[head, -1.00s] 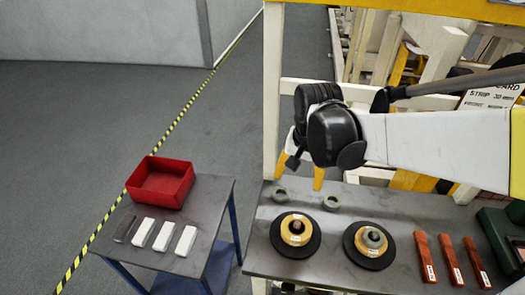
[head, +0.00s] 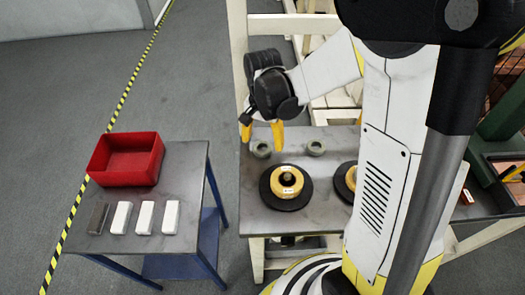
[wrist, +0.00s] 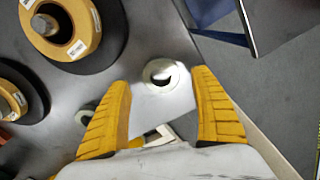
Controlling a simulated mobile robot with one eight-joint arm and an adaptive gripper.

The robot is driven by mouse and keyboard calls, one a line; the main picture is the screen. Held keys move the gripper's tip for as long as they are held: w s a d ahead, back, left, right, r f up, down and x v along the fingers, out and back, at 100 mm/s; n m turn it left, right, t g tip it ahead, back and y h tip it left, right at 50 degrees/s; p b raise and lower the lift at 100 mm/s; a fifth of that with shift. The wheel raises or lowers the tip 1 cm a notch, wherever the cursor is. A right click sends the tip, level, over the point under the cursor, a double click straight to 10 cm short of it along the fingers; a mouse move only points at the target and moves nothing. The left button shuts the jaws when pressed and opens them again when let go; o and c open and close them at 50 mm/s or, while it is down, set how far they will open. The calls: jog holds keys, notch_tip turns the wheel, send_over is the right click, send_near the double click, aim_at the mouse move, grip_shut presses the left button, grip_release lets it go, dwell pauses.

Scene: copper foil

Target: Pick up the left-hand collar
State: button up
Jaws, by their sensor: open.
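The left-hand collar (head: 261,153), a small grey-green ring, lies flat on the dark bench top near its far left corner. A matching right-hand collar (head: 316,147) lies to its right. My gripper (head: 262,129) points down with its yellow fingers open and empty, just above and behind the left-hand collar in the head view. In the wrist view, the left-hand collar (wrist: 150,72) shows in the gap between the fingertips, apart from both. The right-hand collar (wrist: 86,117) is partly hidden by the left finger there.
A spool with a yellow roll on a black disc (head: 285,186) stands in front of the collars. A second spool (head: 346,181) is partly hidden by my arm. A side table at left holds a red bin (head: 127,160) and several small blocks (head: 144,217).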

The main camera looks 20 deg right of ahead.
aim_at(262, 151)
notch_tip(262, 151, down, 3)
jog(key=shift+b, duration=0.5)
jog(key=shift+r, duration=0.1)
jog(key=c, duration=1.5)
jog(key=shift+o, duration=0.2)
